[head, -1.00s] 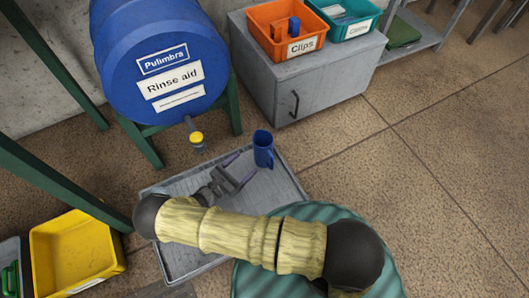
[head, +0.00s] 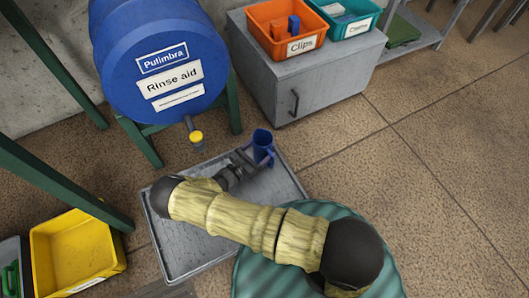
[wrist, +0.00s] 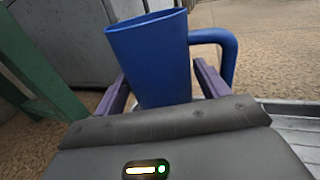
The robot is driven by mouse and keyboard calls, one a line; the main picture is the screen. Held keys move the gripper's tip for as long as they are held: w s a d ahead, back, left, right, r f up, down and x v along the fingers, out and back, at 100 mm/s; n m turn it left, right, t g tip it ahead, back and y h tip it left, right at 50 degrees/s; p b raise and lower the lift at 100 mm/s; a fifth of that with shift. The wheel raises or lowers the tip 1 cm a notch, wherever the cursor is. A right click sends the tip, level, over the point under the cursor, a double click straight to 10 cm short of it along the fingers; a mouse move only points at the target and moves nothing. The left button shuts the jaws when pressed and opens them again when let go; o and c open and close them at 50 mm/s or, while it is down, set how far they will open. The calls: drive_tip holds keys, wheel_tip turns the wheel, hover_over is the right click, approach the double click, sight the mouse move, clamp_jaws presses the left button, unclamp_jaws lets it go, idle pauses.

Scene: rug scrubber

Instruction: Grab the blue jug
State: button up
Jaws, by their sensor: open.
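The blue jug (head: 263,146) stands upright on the grey tray (head: 190,262) on the floor, near the tray's far corner. My gripper (head: 258,158) is at the jug, with its fingers open. In the wrist view, the jug (wrist: 152,62) sits between the two purple fingers (wrist: 163,92), one on each side. Its handle is on the right, above and beyond the right finger. The jug's lower part is hidden behind my gripper's body. I cannot tell whether either finger touches the jug.
A blue rinse aid barrel (head: 150,35) with a yellow-capped tap (head: 196,138) stands on a green frame behind the tray. A grey cabinet (head: 330,80) with an orange clips bin (head: 270,45) is beyond the jug. A yellow bin (head: 72,252) is at left. Floor at right is clear.

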drive_tip(key=x, duration=0.2)
drive_tip(key=shift+w+d, duration=0.25)
drive_tip(key=shift+d, duration=0.05)
drive_tip(key=c, duration=0.8)
drive_tip(key=shift+o, duration=0.2)
wheel_tip(320, 180, up, 10)
drive_tip(key=p, duration=0.6)
drive_tip(key=shift+p, duration=0.35)
